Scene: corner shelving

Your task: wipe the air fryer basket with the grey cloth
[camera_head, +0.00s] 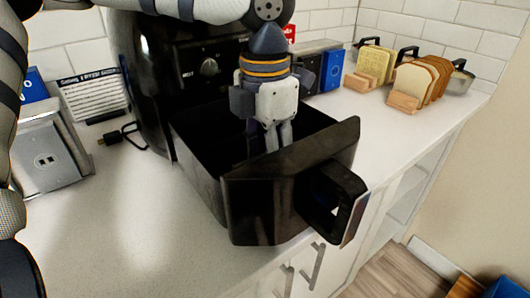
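The black air fryer basket (265,205) is pulled out of the black air fryer (150,85) and juts past the counter's front edge, its handle (340,207) toward the lower right. My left gripper (277,145) points straight down into the basket, near its front wall. Its two fingers look close together, but their tips are hidden behind the front rim, so I cannot tell whether they hold anything. I see no grey cloth; most of the basket floor is hidden. My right gripper is not in view.
A silver toaster (50,160) stands at the left, with a black plug and cord (122,134) beside it. Counter is clear at front left.

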